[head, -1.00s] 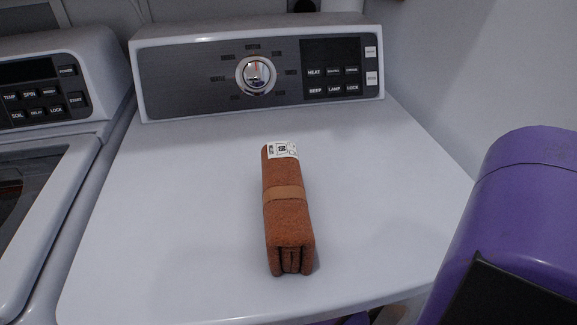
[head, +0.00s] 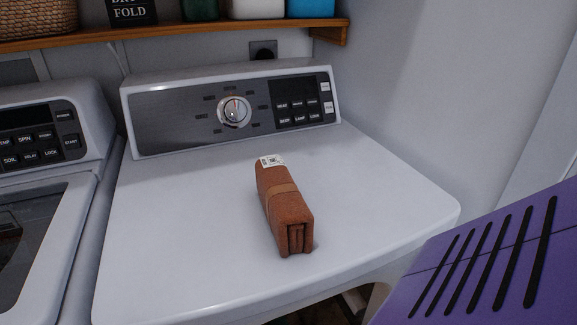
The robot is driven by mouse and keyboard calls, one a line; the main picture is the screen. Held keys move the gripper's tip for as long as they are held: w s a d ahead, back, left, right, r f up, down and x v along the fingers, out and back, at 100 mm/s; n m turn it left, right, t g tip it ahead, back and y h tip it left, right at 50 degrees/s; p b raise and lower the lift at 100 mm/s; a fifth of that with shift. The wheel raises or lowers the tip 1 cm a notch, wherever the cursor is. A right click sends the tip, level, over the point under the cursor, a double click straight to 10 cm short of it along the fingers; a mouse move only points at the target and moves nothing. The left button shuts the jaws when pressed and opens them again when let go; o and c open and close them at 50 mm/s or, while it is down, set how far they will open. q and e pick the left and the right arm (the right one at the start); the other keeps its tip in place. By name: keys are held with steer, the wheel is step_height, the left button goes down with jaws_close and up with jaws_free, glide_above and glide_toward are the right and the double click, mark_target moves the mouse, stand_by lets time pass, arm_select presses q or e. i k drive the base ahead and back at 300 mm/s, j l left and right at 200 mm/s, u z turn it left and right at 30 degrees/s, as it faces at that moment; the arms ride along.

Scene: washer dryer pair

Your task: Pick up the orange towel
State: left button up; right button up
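The orange towel (head: 285,208) is a folded, rolled bundle with a lighter band around its middle and a white label at its far end. It lies on the white top of the dryer (head: 180,225), near the middle, with its folded end toward the front edge. Nothing touches it apart from the surface under it. Neither of my grippers shows in the head view. A purple part of my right arm (head: 480,265) fills the lower right corner, apart from the towel.
A control panel with a knob (head: 234,111) rises behind the dryer top. The washer (head: 40,215) stands at left. A wooden shelf (head: 180,32) with a basket (head: 38,18) and jars hangs above. A wall is at right. The dryer top around the towel is clear.

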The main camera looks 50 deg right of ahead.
mark_target(290, 220)
steer(key=i+z, duration=0.1)
steer(key=z, duration=0.35)
steer(key=i+z, duration=0.15)
steer(key=z, duration=0.3)
steer(key=i+z, duration=0.1)
steer(key=z, duration=0.4)
